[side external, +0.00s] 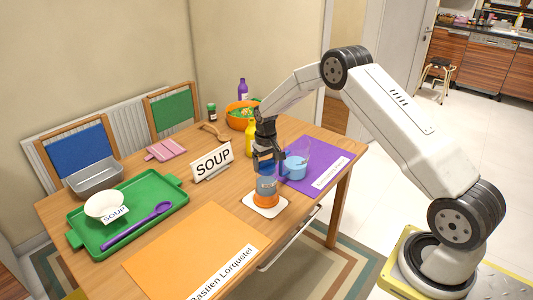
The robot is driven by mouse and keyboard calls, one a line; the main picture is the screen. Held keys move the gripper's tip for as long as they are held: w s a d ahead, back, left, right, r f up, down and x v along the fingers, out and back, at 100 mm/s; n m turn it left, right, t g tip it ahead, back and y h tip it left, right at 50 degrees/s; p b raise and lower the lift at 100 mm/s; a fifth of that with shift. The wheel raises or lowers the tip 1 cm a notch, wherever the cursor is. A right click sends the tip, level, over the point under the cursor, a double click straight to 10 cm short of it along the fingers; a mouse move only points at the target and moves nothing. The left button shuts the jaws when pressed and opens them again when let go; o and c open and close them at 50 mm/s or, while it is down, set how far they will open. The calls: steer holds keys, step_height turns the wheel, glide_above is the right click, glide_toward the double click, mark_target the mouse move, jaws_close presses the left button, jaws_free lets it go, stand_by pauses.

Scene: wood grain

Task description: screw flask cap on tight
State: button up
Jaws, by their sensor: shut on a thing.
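The flask (265,190) stands upright on a small white square pad (257,207) near the table's right front edge. It has an orange lower part and a grey-blue upper part. My gripper (268,159) points down right above the flask and is shut on a blue piece that looks like the flask cap (267,169). The cap sits at the top of the flask, in line with it. The fingers partly hide the cap, and I cannot tell whether it is seated on the flask or how tight it is.
Close right, a light-blue cup (295,168) stands on a purple mat (318,174). A yellow bottle (251,138) and an orange bowl (240,121) are behind. A SOUP sign (212,163) and a green tray (166,211) stand left. An orange mat (190,250) lies in front.

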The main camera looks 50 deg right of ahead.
mark_target(266, 161)
steer(key=o, duration=1.3)
steer(key=shift+r, duration=0.1)
steer(key=shift+r, duration=3.9)
